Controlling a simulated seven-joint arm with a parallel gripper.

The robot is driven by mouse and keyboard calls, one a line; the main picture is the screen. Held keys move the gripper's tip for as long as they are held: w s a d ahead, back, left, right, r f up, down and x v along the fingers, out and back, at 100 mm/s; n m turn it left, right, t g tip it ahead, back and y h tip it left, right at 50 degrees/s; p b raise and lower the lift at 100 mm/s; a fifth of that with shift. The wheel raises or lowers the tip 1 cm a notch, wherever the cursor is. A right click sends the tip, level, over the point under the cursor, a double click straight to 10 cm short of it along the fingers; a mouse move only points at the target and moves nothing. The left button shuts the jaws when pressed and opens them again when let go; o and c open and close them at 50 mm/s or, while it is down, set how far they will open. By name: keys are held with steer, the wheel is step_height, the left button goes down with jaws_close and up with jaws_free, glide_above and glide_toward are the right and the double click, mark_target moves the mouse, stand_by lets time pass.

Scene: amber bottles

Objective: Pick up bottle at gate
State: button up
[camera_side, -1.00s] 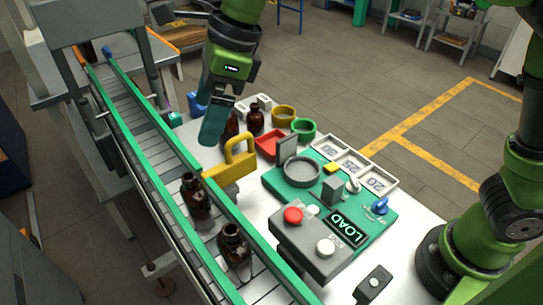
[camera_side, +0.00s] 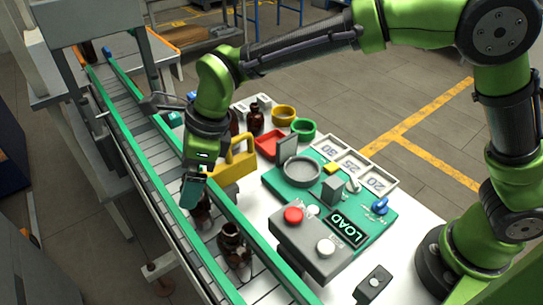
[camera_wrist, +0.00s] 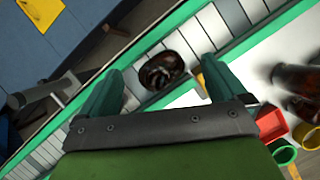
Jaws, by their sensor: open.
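An amber bottle (camera_side: 203,217) stands on the conveyor (camera_side: 133,115) beside the yellow gate (camera_side: 236,163). My gripper (camera_side: 191,191) is over this bottle and hides its upper part in the side view. In the wrist view the same bottle (camera_wrist: 162,71) shows from above, between and beyond the two green fingers of my gripper (camera_wrist: 165,82). The fingers are spread and nothing is held. I cannot tell how far above the bottle the fingertips are. A second amber bottle (camera_side: 234,246) stands nearer on the conveyor.
Green rails (camera_side: 228,206) border the conveyor. The white table holds more amber bottles (camera_side: 256,119), a red tray (camera_side: 269,143), yellow and green cups (camera_side: 303,128), a green fixture (camera_side: 285,182) and a grey control box (camera_side: 313,243). A grey machine frame spans the conveyor's far end.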

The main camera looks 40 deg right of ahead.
steer(key=shift+x, duration=1.5)
steer(key=c, duration=1.5)
